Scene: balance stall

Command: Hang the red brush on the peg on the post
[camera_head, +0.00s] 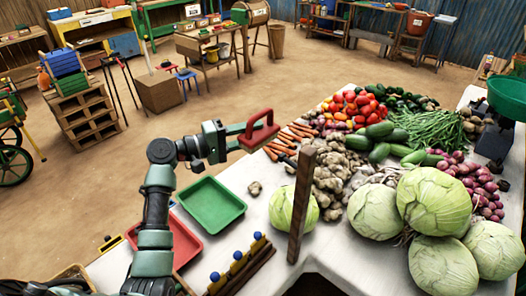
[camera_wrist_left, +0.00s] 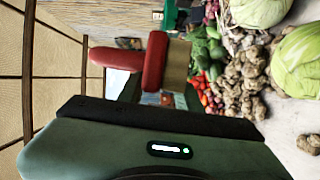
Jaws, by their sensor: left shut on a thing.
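The red brush (camera_head: 259,130) is in my left gripper (camera_head: 236,134), held in the air above the far left edge of the table. In the left wrist view the brush (camera_wrist_left: 155,62) shows its red handle and a tan bristle side, beyond the dark green gripper body. The brown wooden post (camera_head: 300,205) stands upright at the table's near side, to the right of and nearer than the brush. The brush is apart from the post. I cannot make out the peg on the post. My right gripper is not in view.
A green tray (camera_head: 211,204) and a red tray (camera_head: 165,244) lie left of the post. A rack with blue-topped pieces (camera_head: 238,262) is in front. A cabbage (camera_head: 282,212) sits right behind the post; vegetables and large cabbages (camera_head: 388,211) fill the table's right.

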